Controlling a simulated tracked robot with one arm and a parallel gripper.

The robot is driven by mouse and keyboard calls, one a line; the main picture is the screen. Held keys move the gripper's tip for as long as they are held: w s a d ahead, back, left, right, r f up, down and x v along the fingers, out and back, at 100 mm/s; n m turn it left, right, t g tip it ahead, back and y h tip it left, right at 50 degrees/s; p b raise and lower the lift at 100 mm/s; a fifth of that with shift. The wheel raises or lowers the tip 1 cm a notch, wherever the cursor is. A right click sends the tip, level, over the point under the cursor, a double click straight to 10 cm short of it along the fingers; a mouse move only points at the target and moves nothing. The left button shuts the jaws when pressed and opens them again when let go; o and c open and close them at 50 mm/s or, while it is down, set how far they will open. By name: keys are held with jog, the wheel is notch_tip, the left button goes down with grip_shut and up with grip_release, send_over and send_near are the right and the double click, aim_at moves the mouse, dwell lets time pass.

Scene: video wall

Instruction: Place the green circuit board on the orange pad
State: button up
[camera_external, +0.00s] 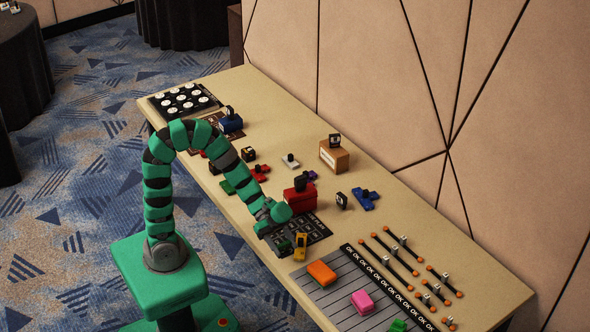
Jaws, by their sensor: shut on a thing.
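My gripper (274,222) is over the black gridded tray (318,229) near the table's front edge, and its jaws are shut. A small green piece that looks like the green circuit board (284,245) is just below the fingers, at the tray's front left. The contact between the jaws and the board is too small to make out. The orange pad (321,272) lies flat on the grey striped area, to the right of and nearer than the board. Its top is bare.
A yellow piece (301,246) stands close to the right of the green board. A red block (299,199) with a black top is behind the tray. Rods (392,258) lie at the right.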

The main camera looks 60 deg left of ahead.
jog(key=shift+w+d+r+p, duration=0.2)
jog(key=shift+w+d+p, duration=0.3)
jog(key=shift+p, duration=1.85)
jog(key=p, duration=0.2)
jog(key=w+p, duration=0.1)
jog(key=p, duration=0.2)
jog(key=shift+d+f, duration=0.2)
jog(key=shift+d, duration=0.2)
jog(key=w+d, duration=0.2)
jog(key=w+d+f, duration=0.1)
jog(key=w+d, duration=0.4)
jog(key=shift+w+d+f+p, duration=0.15)
jog(key=shift+w+p, duration=0.1)
jog(key=shift+p, duration=0.1)
jog(key=shift+w+d+f, duration=0.1)
jog(key=shift+f, duration=0.05)
notch_tip(320, 180, down, 3)
jog(key=b, duration=0.4)
jog(key=shift+f, duration=0.15)
jog(key=shift+f, duration=0.1)
jog(key=o, duration=0.9)
jog(key=shift+o, duration=0.2)
